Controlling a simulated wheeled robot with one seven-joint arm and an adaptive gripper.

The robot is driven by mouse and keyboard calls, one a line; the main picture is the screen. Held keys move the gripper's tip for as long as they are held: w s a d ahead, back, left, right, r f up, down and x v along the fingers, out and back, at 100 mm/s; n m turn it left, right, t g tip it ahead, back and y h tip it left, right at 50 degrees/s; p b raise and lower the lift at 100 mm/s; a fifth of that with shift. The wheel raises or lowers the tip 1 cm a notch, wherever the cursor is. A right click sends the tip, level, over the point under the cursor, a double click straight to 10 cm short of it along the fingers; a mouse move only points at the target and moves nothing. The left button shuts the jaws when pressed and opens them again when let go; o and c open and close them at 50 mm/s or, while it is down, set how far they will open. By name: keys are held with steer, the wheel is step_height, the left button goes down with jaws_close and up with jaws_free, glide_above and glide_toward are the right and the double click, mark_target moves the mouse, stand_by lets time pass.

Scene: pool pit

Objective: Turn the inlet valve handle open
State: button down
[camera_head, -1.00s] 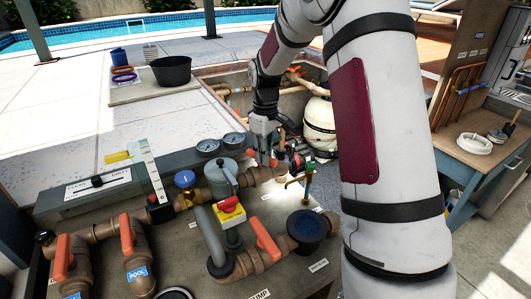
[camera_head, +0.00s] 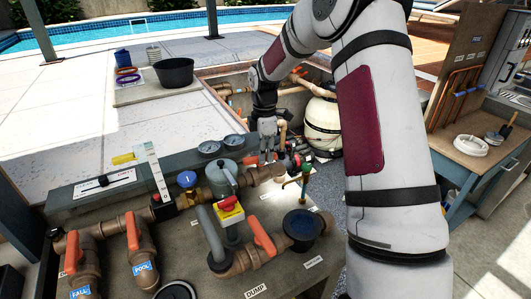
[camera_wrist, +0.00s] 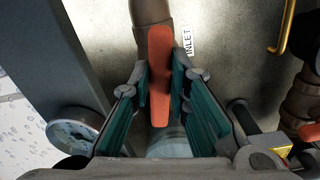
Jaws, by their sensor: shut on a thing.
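The inlet valve handle (camera_wrist: 159,78) is an orange-red lever between my fingers in the wrist view. It runs roughly up and down the picture, in line with the brown pipe (camera_wrist: 150,12) above it. A white INLET label (camera_wrist: 187,37) lies just right of it. My gripper (camera_wrist: 159,92) is shut on the lever, with a teal pad on each side. In the head view my gripper (camera_head: 268,158) points down at the back of the pipework, and the handle there is mostly hidden by the fingers.
Other orange handles (camera_head: 264,236) stand on nearby pipes. A brass tap (camera_head: 304,183) stands close right. A cream tank (camera_head: 322,127) is behind.

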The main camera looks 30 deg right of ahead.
steer(key=shift+w+n, duration=0.2)
steer(key=shift+n, duration=1)
steer(key=c, duration=1.5)
jaws_free()
steer(key=shift+r, duration=0.15)
step_height(320, 180, up, 12)
steer(key=shift+f, duration=0.1)
